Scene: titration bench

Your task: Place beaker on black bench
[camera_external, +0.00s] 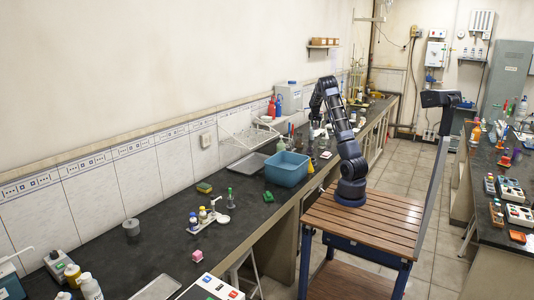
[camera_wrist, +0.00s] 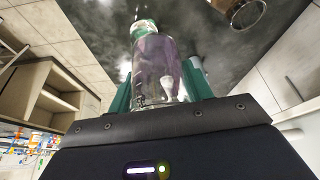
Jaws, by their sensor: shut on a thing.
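In the wrist view, my gripper (camera_wrist: 158,92) has its green fingers on either side of a clear glass vessel, apparently the beaker (camera_wrist: 155,62). The glass has a purplish tint, and something green and white shows at its far end. The black bench (camera_wrist: 95,25) fills the background beyond it. In the external view, my gripper (camera_external: 317,122) hangs over the far part of the black bench (camera_external: 165,205), just beyond the blue basin. The held glass is too small there to make out, and I cannot tell whether it touches the bench.
The blue basin (camera_external: 287,168) stands near the bench's front edge. In the wrist view, a round brownish glass vessel (camera_wrist: 248,12) is at the upper right. Several bottles and glassware stand around my gripper.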

